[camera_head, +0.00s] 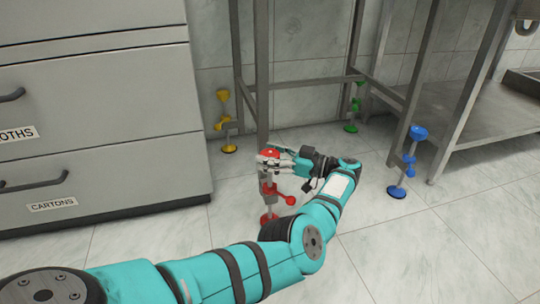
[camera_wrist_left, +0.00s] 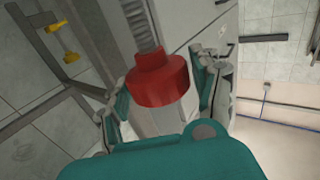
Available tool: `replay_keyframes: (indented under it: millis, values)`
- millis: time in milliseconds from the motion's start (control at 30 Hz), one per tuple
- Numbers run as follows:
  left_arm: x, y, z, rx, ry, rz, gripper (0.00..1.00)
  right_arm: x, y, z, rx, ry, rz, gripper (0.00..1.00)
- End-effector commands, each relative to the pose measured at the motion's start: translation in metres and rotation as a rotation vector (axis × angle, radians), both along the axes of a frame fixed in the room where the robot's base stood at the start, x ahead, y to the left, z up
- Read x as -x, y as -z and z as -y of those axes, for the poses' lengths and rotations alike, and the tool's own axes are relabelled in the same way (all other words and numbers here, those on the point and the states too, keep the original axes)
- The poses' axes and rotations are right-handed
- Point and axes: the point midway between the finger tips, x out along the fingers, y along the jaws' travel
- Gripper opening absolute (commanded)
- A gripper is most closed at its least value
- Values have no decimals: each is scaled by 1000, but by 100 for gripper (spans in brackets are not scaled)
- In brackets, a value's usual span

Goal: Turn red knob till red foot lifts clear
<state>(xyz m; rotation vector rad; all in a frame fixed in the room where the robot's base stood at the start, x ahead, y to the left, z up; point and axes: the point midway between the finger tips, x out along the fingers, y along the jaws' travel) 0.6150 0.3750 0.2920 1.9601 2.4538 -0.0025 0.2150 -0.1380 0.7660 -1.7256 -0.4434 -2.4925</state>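The red knob (camera_head: 270,154) sits on top of a short upright screw leg under the steel table's front leg. A red lever (camera_head: 290,199) sticks out to the right below it, and the red foot (camera_head: 269,217) is a disc at floor level. Whether a gap lies under the foot is too small to tell. My left gripper (camera_head: 272,159) reaches in from the right, with its fingers at the knob. In the left wrist view the red knob (camera_wrist_left: 158,82) fills the space between the fingers, which appear to touch its two sides. My right gripper is not in view.
A grey drawer cabinet (camera_head: 100,110) stands on the left. The steel table has other feet with a yellow knob (camera_head: 222,95), a green knob (camera_head: 355,104) and a blue knob (camera_head: 418,132). A lower steel shelf (camera_head: 490,115) is at the right. The front floor is clear.

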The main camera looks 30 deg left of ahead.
Motion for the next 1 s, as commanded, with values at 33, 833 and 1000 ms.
replay_keyframes:
  millis: [33, 833, 1000]
  values:
    - [0, 0, 0, 0, 0, 0, 74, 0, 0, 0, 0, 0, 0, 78]
    - [0, -74, 1, 0, -1, 4, 78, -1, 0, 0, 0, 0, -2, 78]
    - [0, -95, 0, 0, -1, 1, 78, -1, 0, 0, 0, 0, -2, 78]
